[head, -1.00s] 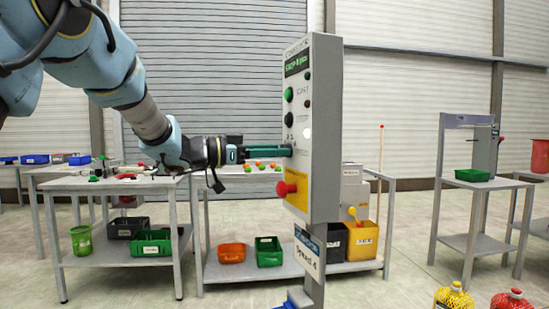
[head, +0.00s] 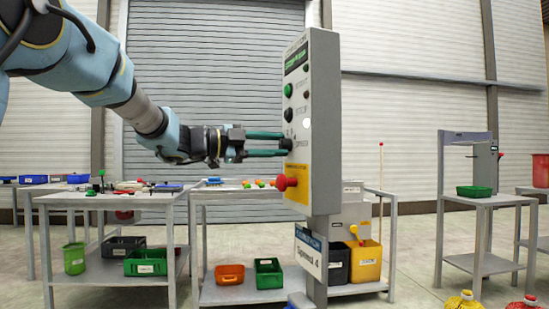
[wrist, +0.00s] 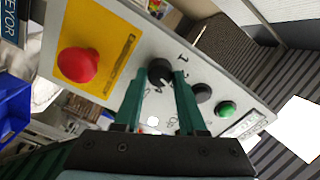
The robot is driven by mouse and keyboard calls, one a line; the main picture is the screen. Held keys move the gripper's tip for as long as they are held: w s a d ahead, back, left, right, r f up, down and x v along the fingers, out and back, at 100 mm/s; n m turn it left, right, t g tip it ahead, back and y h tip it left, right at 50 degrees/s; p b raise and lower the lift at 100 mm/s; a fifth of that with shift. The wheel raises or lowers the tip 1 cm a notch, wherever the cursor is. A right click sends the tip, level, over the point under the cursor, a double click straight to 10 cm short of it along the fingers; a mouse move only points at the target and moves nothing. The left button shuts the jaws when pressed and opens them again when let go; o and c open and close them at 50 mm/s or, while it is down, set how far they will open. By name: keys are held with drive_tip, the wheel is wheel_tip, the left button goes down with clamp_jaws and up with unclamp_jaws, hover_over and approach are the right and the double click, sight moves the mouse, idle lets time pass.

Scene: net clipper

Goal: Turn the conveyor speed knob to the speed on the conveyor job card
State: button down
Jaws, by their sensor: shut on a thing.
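The grey control panel (head: 325,130) stands upright on a post at the middle of the head view. Its black speed knob (wrist: 160,72) sits between the red stop button and another black button in the wrist view. My gripper (head: 287,143) reaches the panel face from the left, its green fingers on either side of the knob. In the wrist view the fingertips (wrist: 159,77) are closed on the knob. The job card (head: 309,252) hangs below the panel and reads "Speed 4". The knob's pointer and most scale marks are too small or hidden to read.
A red mushroom button (head: 286,182) on a yellow plate sits just below the knob; it also shows in the wrist view (wrist: 77,65). A green button (wrist: 227,108) lies further along the panel. Tables with bins (head: 146,262) stand behind.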

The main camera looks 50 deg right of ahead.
drive_tip(key=m+b, duration=0.4)
drive_tip(key=shift+f+m, duration=0.3)
drive_tip(key=shift+f, duration=0.05)
drive_tip(key=m+b, duration=0.3)
drive_tip(key=m, duration=0.1)
drive_tip(key=shift+r+b, duration=0.15)
drive_tip(key=shift+b, duration=0.2)
drive_tip(key=shift+m, duration=0.3)
drive_tip(key=shift+c, duration=2.4)
unclamp_jaws()
drive_tip(key=shift+r, duration=0.1)
drive_tip(key=v, duration=1)
drive_tip(key=shift+w+a, duration=0.25)
drive_tip(key=shift+a, duration=0.1)
